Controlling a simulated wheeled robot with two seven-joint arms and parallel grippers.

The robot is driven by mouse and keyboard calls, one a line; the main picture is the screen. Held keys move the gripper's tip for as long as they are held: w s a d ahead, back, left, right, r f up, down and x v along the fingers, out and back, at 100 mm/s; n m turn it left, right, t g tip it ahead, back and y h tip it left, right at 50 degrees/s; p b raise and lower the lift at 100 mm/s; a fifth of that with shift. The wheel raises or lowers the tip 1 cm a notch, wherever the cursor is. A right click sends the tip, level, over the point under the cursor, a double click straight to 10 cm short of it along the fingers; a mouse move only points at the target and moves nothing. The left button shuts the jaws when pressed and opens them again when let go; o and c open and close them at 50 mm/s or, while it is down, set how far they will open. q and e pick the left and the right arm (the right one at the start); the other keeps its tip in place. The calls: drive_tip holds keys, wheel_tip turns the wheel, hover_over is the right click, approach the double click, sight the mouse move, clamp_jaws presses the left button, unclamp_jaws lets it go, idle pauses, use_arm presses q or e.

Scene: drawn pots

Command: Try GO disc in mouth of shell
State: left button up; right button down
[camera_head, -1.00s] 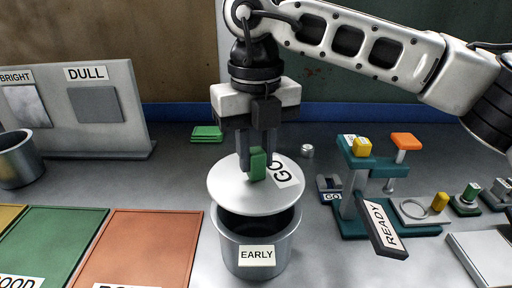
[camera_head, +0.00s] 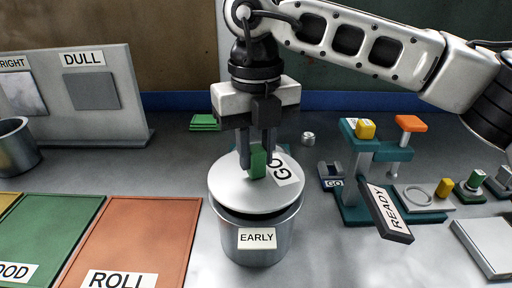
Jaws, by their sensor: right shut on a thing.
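The GO disc (camera_head: 235,190) is a pale round plate with a green grip block (camera_head: 258,162) and a GO label. My right gripper (camera_head: 258,165) is shut on the green block and holds the disc over the mouth of a metal shell (camera_head: 275,245) labelled EARLY. The disc covers most of the mouth and looks slightly tilted. My left gripper is not in view.
A teal stand (camera_head: 365,175) with a READY plate (camera_head: 388,212) is on the right, near a small GO block (camera_head: 332,178). Green (camera_head: 50,235) and orange ROLL (camera_head: 140,240) mats lie at left. Another metal pot (camera_head: 15,150) and a DULL panel (camera_head: 110,120) stand behind.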

sight(256, 149)
drive_tip(key=shift+f+b, duration=1.1)
drive_tip(key=shift+f, duration=0.15)
idle(0.4)
drive_tip(key=c, duration=1.1)
unclamp_jaws()
wheel_tip(256, 149, up, 16)
drive_tip(key=shift+f+p, duration=0.1)
drive_tip(key=shift+p, duration=0.25)
